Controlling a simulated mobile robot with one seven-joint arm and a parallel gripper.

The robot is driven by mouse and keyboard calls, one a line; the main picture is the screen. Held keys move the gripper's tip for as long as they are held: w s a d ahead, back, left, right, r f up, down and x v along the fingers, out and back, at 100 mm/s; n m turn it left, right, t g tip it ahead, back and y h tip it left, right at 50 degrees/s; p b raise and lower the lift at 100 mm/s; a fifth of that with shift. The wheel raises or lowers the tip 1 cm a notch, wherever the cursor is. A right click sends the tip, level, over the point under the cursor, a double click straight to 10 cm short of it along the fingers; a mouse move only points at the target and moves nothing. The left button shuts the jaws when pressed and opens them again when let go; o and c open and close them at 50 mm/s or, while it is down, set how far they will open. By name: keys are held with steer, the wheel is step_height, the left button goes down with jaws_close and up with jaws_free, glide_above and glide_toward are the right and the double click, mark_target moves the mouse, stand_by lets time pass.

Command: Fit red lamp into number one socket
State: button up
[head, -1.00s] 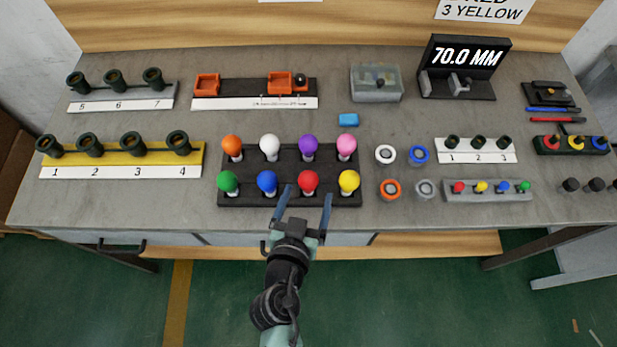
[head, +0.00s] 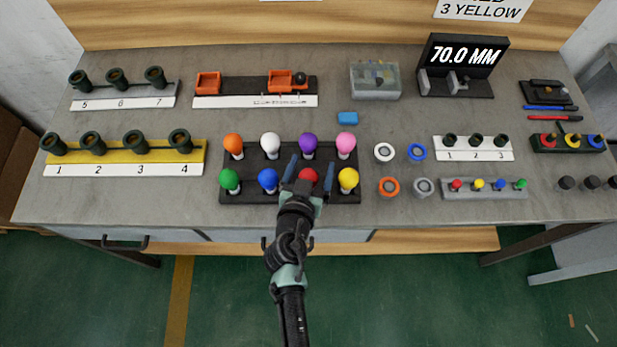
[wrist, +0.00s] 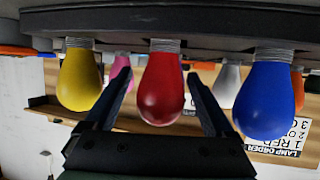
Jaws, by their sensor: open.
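The red lamp (head: 308,175) stands in the front row of the black lamp rack (head: 291,198), between the blue lamp (head: 268,180) and the yellow lamp (head: 348,180). My gripper (head: 309,174) is open at the red lamp, with one finger on each side of it. In the wrist view the red lamp (wrist: 161,88) hangs between the two open fingers (wrist: 160,100), which look apart from it. The number one socket (head: 54,146) is a dark, empty-looking cup at the left end of the yellow strip (head: 199,158), above the label 1.
Green (head: 229,180), orange, white, purple and pink lamps share the rack. A second socket row (head: 116,79), labelled 5 to 7, stands behind the yellow strip. Small sockets also labelled 1 to 3 (head: 474,148) stand at the right.

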steer(key=shift+c, duration=0.3)
jaws_close()
